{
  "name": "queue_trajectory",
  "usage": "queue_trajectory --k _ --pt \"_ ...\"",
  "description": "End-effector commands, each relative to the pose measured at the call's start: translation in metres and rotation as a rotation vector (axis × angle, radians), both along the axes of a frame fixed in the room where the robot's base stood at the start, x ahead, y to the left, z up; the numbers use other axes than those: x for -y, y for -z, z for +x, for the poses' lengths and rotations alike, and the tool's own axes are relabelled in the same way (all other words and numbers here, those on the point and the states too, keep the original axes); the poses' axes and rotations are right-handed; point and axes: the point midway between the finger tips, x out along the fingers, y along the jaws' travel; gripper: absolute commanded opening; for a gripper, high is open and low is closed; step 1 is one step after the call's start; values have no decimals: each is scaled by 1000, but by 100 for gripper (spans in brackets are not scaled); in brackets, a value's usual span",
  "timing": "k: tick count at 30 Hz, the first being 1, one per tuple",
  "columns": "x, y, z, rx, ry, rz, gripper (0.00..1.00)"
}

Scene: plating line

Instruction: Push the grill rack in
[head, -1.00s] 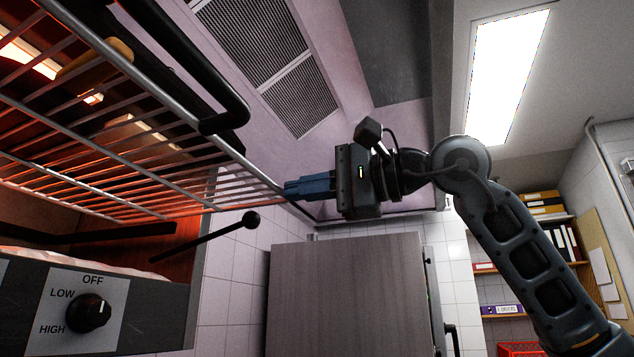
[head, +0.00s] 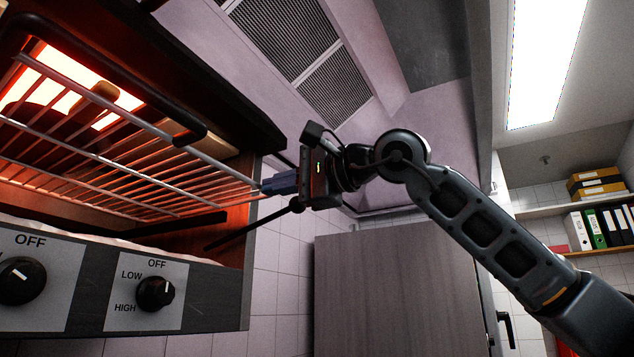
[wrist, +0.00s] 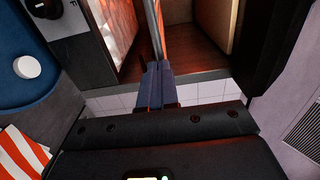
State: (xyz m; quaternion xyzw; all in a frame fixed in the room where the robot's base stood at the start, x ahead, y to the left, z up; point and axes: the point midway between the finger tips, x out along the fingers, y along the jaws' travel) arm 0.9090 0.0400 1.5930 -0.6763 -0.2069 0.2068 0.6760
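The grill rack (head: 150,182) is a grid of metal wires in the grill, below its glowing heater, at the left of the head view. Its right front corner sticks out slightly past the grill housing (head: 241,290). My gripper (head: 268,185) is at that corner, with blue fingers closed together. In the wrist view the rack's metal bar (wrist: 158,32) runs from between the fingers (wrist: 158,85) into the grill. The fingers look shut on the bar; their exact contact is partly hidden.
A black ball-ended lever (head: 240,232) sticks out just below my gripper. Control knobs (head: 155,293) sit on the front panel. A grey cabinet (head: 400,290) stands to the right; a vent hood (head: 300,50) is above.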

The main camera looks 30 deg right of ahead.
Motion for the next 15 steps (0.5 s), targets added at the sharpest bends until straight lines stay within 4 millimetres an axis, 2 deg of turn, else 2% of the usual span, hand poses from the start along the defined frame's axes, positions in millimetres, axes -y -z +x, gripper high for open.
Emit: queue_trajectory --k 6,15 --pt "-33 -1 48 -1 0 -1 0" --pt "-63 -2 93 -1 0 0 0"
